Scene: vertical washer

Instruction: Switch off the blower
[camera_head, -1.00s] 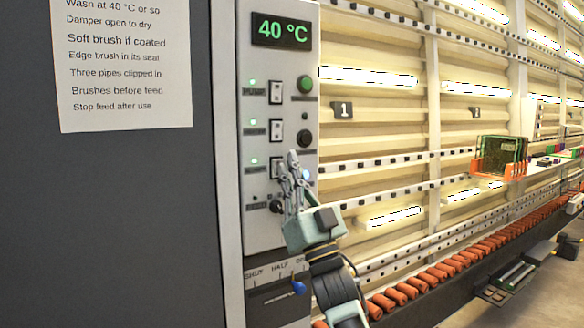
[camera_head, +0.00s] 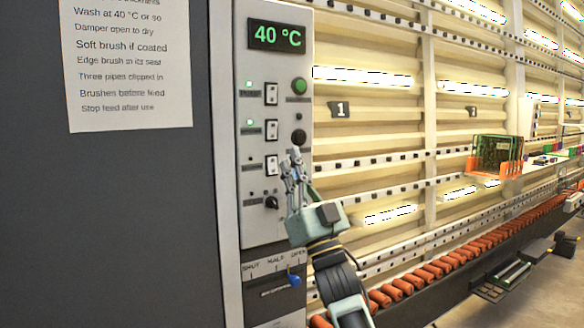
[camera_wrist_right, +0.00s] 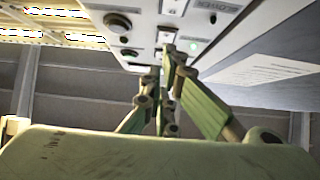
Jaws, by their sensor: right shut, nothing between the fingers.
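The control panel (camera_head: 262,215) stands upright beside the grey cabinet. It carries three black-and-white rocker switches in a column. The lowest, the blower switch (camera_head: 271,165), has an unlit lamp (camera_head: 250,164) beside it. The two switches above, the upper (camera_head: 271,94) and middle (camera_head: 271,130), have lit green lamps. In the right wrist view the label reads BLOWER (camera_wrist_right: 224,7), with a dark lamp by it. My right gripper (camera_head: 292,158) is shut and empty, its fingertips just right of the blower switch; whether they touch the panel I cannot tell. My left gripper is not in view.
A display (camera_head: 276,37) reads 40 °C. A green button (camera_head: 299,87) and dark knobs sit near the switches. A blue damper lever (camera_head: 293,281) lies below. Orange rollers (camera_head: 440,265) run along the right, with a rack of boards (camera_head: 497,155) beyond.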

